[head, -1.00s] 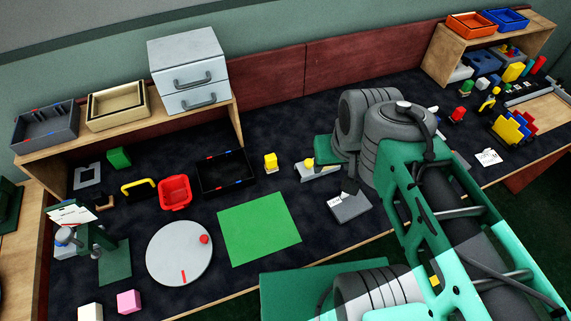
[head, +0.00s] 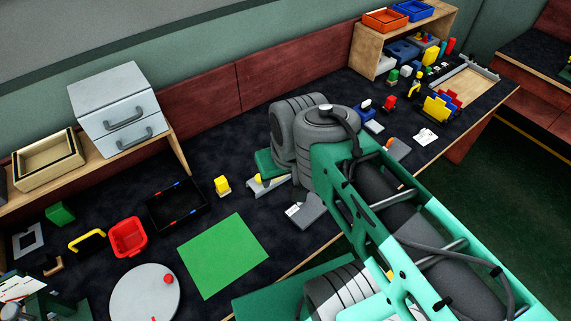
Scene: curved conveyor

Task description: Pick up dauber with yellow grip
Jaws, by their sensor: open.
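A small upright yellow piece with a paler lower part (head: 222,187) stands on the dark table, right of the black tray; it may be the dauber with the yellow grip, but is too small to be sure. Another yellow piece (head: 258,180) sits on a grey holder, close to my arm. A yellow and black piece (head: 415,88) stands farther off at the back right. My arm fills the centre and lower right and hides part of the table. My gripper does not show, and no yellow piece is seen held.
A black tray (head: 177,207), red bin (head: 128,237), green mat (head: 222,255) and grey disc (head: 143,297) lie on the left. A drawer unit (head: 118,105) stands behind them. A wooden shelf (head: 368,62) and several small coloured pieces are at the back right.

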